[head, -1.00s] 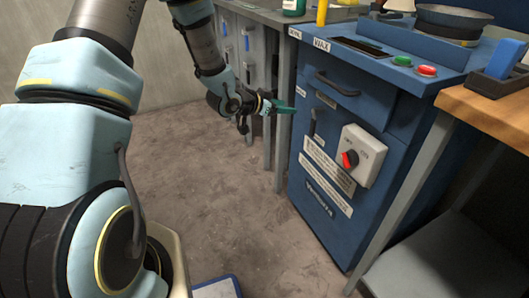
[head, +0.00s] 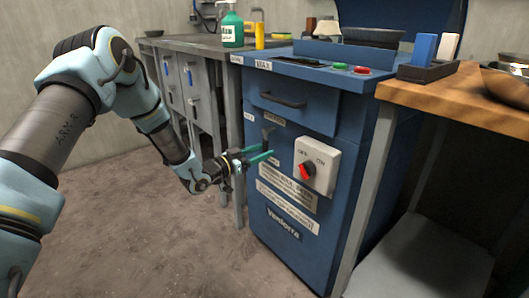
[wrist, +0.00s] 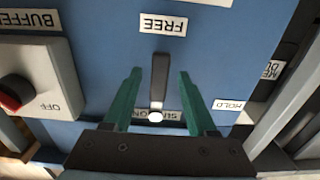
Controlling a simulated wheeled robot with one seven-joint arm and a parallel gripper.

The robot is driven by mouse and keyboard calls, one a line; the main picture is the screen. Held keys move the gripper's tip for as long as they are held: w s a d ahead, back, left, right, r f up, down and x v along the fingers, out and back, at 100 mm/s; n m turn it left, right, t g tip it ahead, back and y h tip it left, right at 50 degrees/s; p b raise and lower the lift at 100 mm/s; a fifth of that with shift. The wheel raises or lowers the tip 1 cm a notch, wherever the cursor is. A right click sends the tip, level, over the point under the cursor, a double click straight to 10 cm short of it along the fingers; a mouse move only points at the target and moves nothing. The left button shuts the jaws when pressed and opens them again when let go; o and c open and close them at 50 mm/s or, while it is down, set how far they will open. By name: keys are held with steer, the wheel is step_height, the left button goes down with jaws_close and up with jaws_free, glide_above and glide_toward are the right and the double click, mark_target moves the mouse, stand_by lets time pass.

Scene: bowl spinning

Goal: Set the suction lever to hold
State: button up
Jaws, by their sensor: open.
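The suction lever (head: 267,134) is a short dark grey handle on the blue front of the buffing machine, left of the switch box. In the wrist view, which is upside down, the lever (wrist: 159,85) stands between my gripper's teal fingers with a gap on each side. Its pale rounded end lies by the partly hidden suction label (wrist: 143,114). A FREE label (wrist: 163,24) is at the lever's other end, and a HOLD label (wrist: 228,105) is to the right. My gripper (head: 267,151) is open at the panel; contact with the lever is not visible.
A white switch box (head: 317,165) with a red knob is close to the right of my gripper. A drawer handle (head: 283,100) projects above. A wooden bench (head: 450,95) stands at the right. Open floor lies to the left.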

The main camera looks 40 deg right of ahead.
steer(key=shift+s+d, duration=0.1)
steer(key=shift+d, duration=0.95)
jaws_close()
stand_by(0.7)
